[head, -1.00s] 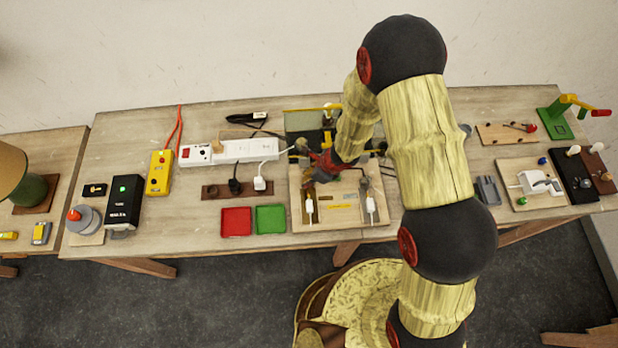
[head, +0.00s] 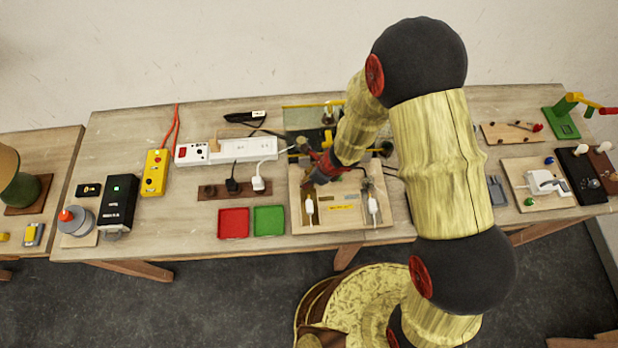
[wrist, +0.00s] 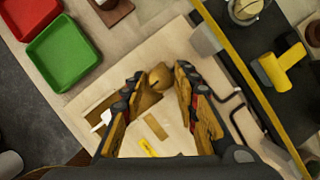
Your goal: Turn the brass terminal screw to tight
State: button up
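In the wrist view a rounded brass screw head (wrist: 160,77) stands on the pale wooden board, with a second brass part (wrist: 146,98) close beside it. My gripper (wrist: 158,72) is open. Its two dark, yellow-edged fingers lie on either side of the brass parts, and clear board shows between the right finger and the brass. I cannot tell whether the left finger touches. In the head view my gripper (head: 312,180) is low over the left part of the wooden board (head: 345,226) and hides the brass screw there.
A red tray (head: 233,223) and a green tray (head: 269,220) stand left of the board. A white power strip (head: 240,150) lies behind left.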

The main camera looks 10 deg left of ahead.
jog(key=shift+o, duration=1.1)
jog(key=shift+r, duration=0.1)
jog(key=shift+d+r, duration=0.15)
jog(key=shift+r, duration=0.15)
jog(key=v, duration=1.1)
jog(key=shift+s, duration=0.1)
